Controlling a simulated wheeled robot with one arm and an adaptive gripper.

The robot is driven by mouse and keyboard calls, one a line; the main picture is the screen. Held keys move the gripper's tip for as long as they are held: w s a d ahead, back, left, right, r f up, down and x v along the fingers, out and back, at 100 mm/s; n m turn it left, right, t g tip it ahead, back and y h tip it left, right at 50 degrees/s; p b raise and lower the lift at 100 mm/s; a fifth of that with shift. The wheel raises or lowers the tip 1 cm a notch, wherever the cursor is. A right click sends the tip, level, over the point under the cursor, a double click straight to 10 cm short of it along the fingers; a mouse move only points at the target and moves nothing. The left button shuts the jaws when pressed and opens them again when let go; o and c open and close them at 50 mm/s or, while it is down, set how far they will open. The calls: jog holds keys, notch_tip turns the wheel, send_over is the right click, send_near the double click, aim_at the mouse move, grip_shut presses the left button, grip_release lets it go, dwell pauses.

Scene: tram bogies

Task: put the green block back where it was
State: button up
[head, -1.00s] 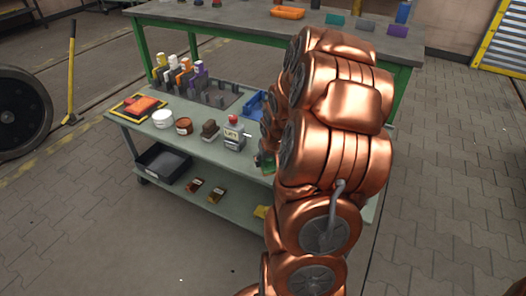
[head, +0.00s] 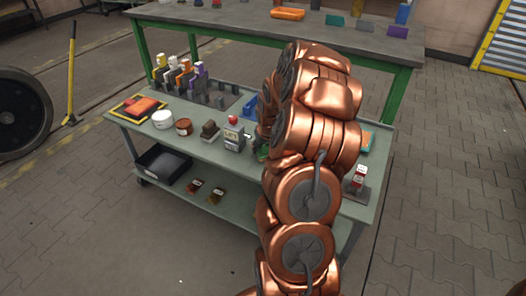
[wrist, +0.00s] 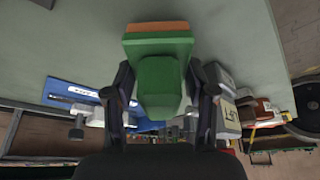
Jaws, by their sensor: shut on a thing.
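The green block (wrist: 160,82) sits between the two dark fingers of my gripper (wrist: 164,95) in the wrist view, with the fingers against its sides. An orange strip shows along its far edge; I cannot tell whether it belongs to the block. In the head view a small bit of green (head: 263,153) shows at the left side of my copper arm, beside the lettered grey box (head: 232,138). My arm hides most of the gripper there. I cannot tell whether the block touches the bench top (head: 190,150).
A blue tray (wrist: 75,95) lies left of the gripper in the wrist view. A white tub (head: 163,119), a brown tin (head: 184,127) and coloured bottles stand left on the bench. A red-and-white item (head: 360,178) and a teal-orange item (head: 367,142) stand right of my arm.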

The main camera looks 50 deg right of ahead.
jog(key=shift+f, duration=1)
jog(key=shift+f, duration=0.15)
jog(key=o, duration=1.3)
